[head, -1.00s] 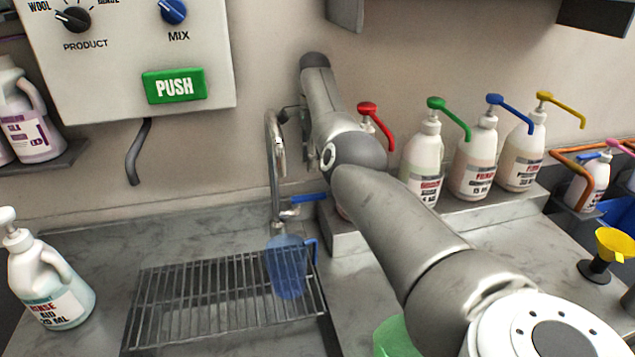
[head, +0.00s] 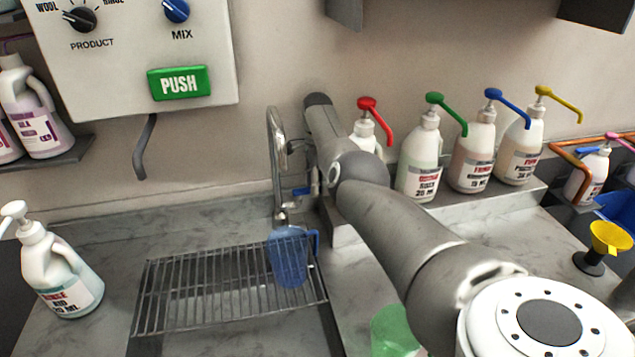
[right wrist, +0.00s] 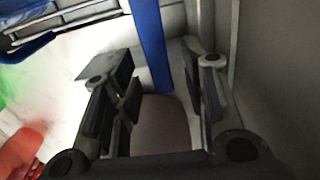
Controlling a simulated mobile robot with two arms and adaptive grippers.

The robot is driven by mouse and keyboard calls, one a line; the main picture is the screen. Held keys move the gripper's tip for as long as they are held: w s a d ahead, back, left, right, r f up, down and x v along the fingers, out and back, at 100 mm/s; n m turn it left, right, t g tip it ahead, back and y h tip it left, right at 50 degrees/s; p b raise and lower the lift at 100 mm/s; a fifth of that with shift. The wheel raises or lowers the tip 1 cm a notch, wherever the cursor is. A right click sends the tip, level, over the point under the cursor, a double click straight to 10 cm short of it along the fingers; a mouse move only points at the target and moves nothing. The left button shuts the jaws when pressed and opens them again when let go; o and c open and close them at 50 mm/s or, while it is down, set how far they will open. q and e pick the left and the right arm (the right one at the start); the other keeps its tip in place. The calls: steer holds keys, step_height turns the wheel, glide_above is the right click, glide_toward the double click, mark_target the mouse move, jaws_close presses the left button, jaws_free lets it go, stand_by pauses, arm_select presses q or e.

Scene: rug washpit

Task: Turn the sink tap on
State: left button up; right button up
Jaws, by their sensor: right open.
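In the right wrist view the long blue bar of the lever (right wrist: 149,40) runs between the two fingers of my right gripper (right wrist: 153,68). The gripper is open, with visible room on both sides of the bar. In the head view the gripper is mostly hidden by my right arm. My left gripper is not in view.
A blue jug (head: 288,262) stands on the wire rack (head: 200,290) under the spout. Pump bottles with red, green, blue and yellow heads (head: 424,165) stand on a ledge to the right. A green container (head: 392,328) sits near my arm. A rinse bottle (head: 58,270) stands at left.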

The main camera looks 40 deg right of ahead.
steer(key=shift+c, duration=1.9)
jaws_close()
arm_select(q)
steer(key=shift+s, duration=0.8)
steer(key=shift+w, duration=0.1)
arm_select(e)
steer(key=shift+s+m, duration=0.1)
steer(key=shift+m, duration=0.2)
steer(key=shift+s+a+m, duration=0.1)
steer(key=shift+s+m, duration=0.05)
steer(key=shift+m, duration=0.15)
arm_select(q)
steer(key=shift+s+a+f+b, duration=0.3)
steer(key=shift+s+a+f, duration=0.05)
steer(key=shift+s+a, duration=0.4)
arm_select(e)
steer(key=shift+s+a+m, duration=0.3)
steer(key=shift+m, duration=0.5)
steer(key=shift+s+a+m, duration=0.3)
steer(key=shift+m, duration=0.5)
